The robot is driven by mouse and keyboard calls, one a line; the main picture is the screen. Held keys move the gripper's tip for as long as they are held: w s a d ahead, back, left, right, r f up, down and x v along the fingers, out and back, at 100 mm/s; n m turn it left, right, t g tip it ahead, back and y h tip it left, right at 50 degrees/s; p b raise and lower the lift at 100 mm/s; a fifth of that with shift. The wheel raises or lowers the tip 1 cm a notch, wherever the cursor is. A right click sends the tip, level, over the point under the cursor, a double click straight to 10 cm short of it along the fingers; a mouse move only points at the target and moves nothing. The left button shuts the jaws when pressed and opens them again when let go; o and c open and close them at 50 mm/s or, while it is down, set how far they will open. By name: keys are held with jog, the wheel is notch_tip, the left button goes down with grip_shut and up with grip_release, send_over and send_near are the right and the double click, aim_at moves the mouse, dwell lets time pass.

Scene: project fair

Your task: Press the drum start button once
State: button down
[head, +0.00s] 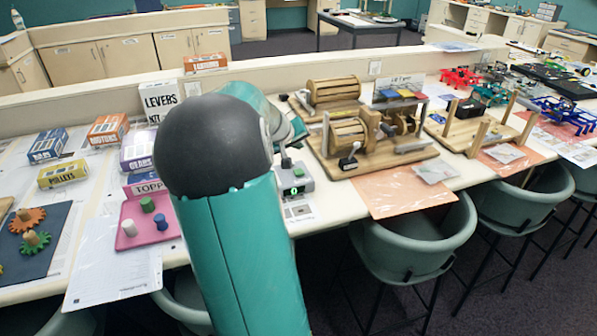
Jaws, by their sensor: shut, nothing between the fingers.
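A small grey control box (301,182) stands on the white table to the left of the wooden drum machine. A green lit spot (294,190) shows on its front. The machine has a slatted wooden drum (348,131) in a wooden frame on a wooden base (375,160). My teal arm with its dark round joint reaches over the table. My gripper (286,161) shows only as a small dark tip at the box, shut and empty. The rest of it is hidden by my arm. I cannot tell whether it touches a button.
A second slatted drum (333,90) stands behind. An orange sheet (402,190) lies in front of the machine. A pink tray (150,232) with pegs and several boxes are to the left. Green chairs (415,238) stand along the front edge.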

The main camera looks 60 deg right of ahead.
aim_at(297, 173)
jog(key=shift+f, duration=3.25)
jog(key=shift+f, duration=0.15)
jog(key=shift+f, duration=0.3)
